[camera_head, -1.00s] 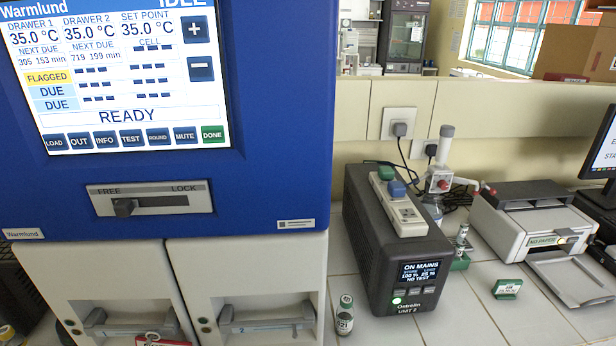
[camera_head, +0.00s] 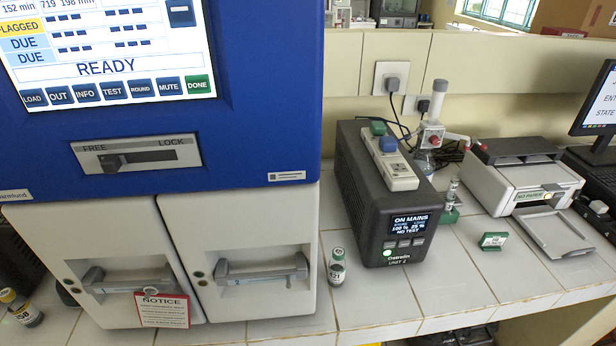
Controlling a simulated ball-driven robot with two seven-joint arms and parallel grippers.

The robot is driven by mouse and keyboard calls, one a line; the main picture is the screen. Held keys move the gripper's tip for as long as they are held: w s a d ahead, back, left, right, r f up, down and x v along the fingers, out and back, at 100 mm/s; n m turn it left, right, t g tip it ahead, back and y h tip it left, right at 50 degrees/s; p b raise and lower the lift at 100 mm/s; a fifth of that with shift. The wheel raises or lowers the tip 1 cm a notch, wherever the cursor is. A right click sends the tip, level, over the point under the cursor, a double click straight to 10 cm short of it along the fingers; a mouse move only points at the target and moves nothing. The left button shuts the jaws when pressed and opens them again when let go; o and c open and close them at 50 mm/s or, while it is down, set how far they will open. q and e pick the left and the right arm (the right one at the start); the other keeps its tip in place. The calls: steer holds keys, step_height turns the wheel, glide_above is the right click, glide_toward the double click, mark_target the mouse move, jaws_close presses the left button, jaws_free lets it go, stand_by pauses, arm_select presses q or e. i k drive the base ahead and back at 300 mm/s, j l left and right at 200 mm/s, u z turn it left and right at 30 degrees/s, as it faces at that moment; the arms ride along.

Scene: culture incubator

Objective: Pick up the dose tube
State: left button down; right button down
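Small labelled tubes stand on the counter, and I cannot tell by label which one is the dose tube. A white-labelled tube with a green cap (camera_head: 337,267) stands upright between the incubator and the dark power unit. Another slim tube (camera_head: 452,190) stands in a small green holder (camera_head: 447,215) right of the power unit. A dark vial with a yellow cap (camera_head: 22,308) is at the far lower left. Neither of my grippers is in view.
The blue and white incubator (camera_head: 230,200) fills the left, with two closed drawers and a red-edged notice (camera_head: 161,310). The power unit (camera_head: 400,200) stands mid-counter. The front tiles (camera_head: 450,290) are clear.

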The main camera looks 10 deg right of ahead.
mark_target(453, 184)
steer(key=z, duration=1.4)
